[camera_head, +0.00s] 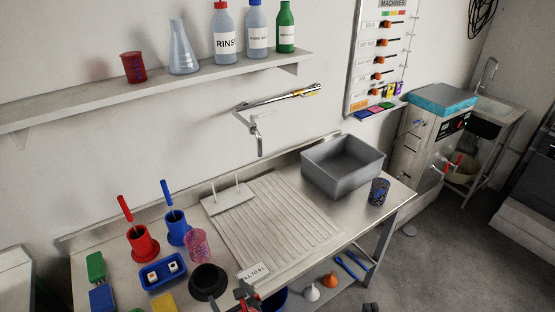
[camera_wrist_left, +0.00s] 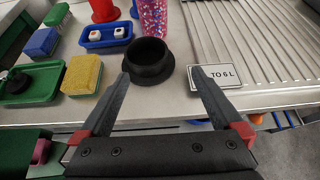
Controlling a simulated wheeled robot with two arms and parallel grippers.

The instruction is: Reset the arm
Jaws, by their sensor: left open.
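My left gripper (camera_head: 246,292) shows at the bottom edge of the head view, in front of the table's front edge. In the left wrist view its two dark fingers (camera_wrist_left: 161,74) are spread wide with nothing between them. A black round cup with a flange (camera_wrist_left: 150,60) stands on the table just beyond the fingertips, apart from them; it also shows in the head view (camera_head: 208,281). My right gripper does not show in either view.
The steel table holds a red holder (camera_head: 143,243), a blue holder (camera_head: 178,227), a pink speckled cup (camera_head: 197,246), a blue tray (camera_head: 163,273), a yellow sponge (camera_wrist_left: 82,74) and a grey bin (camera_head: 343,168). The ribbed drainboard (camera_head: 275,220) is mostly clear.

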